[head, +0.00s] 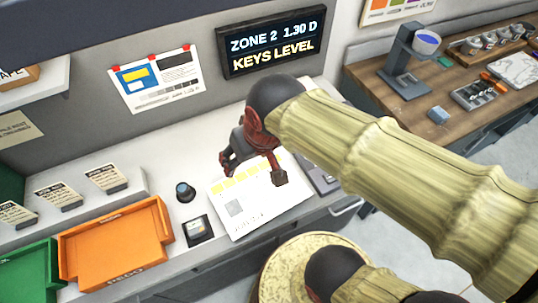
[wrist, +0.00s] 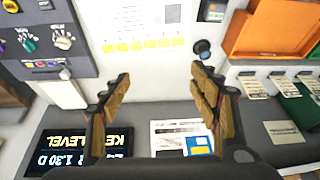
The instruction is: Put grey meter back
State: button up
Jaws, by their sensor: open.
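A small square device (head: 197,230) with a dark edge and a pale grey face lies on the white counter (head: 150,185), left of a printed sheet. It looks like the grey meter, and part of it shows at the top of the wrist view (wrist: 213,10). My gripper (head: 254,170) is open and empty above the printed sheet (head: 255,205), right of the device and apart from it. In the wrist view its two fingers (wrist: 160,88) stand wide apart with nothing between them.
A dark round knob-like piece (head: 184,191) stands just behind the device. An orange tray (head: 118,245) and a green tray (head: 30,270) are at the left. A console with knobs (wrist: 45,38) is beside the sheet, mostly hidden by my arm in the head view. A lit sign (head: 275,42) hangs behind.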

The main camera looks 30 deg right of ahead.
jog(key=shift+t+h, duration=0.3)
jog(key=shift+t, duration=0.3)
jog(key=s+d+r, duration=0.1)
jog(key=s+d, duration=0.1)
jog(key=s+d+r, duration=0.1)
jog(key=shift+s+d+r, duration=0.15)
jog(key=shift+s+d, duration=0.2)
jog(key=shift+d, duration=0.05)
